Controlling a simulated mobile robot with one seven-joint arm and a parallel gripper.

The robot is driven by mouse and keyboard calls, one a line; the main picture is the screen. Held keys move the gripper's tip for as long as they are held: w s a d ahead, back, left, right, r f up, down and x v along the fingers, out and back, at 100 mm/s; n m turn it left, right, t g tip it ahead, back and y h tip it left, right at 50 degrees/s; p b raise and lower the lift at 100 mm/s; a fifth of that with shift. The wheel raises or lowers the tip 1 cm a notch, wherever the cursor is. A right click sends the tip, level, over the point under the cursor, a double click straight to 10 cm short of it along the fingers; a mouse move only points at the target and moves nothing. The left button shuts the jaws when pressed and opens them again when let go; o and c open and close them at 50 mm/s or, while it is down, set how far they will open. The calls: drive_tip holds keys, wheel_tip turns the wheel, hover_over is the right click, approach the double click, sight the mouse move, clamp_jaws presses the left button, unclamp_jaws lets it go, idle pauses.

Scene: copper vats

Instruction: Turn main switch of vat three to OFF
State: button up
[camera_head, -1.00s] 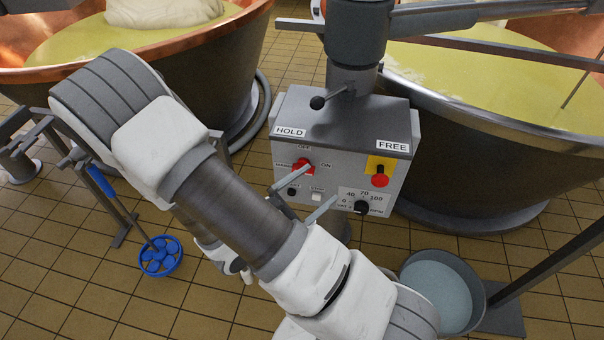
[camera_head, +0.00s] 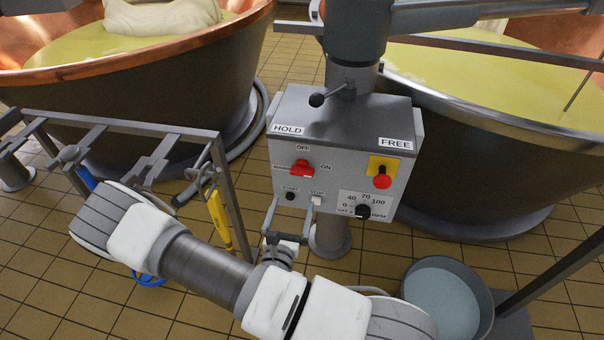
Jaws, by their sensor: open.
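The grey control box (camera_head: 340,140) stands on a post between two vats. Its main switch (camera_head: 302,168) is a red knob at the front left, with OFF above it and ON to its right. The red grip seems to lie roughly sideways, toward ON; its exact angle is hard to read. My gripper (camera_head: 292,202) is open and empty, below the switch near the START and STOP buttons. Its two fingers stand apart and point up at the panel. They do not appear to touch the switch. The vat number on the box is too small to read.
A red stop button (camera_head: 382,181) on yellow and a black speed dial (camera_head: 363,212) are on the box's right. A lever (camera_head: 318,100) sits on top. A rack (camera_head: 130,124) with a yellow tool stands left. A bucket (camera_head: 440,297) stands at lower right.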

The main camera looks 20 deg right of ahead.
sight(301, 175)
drive_tip(key=b+x, duration=0.2)
drive_tip(key=x, duration=1)
drive_tip(key=shift+w+d, duration=0.25)
drive_tip(key=shift+w, duration=0.05)
drive_tip(key=c, duration=1.2)
drive_tip(key=shift+o, duration=0.2)
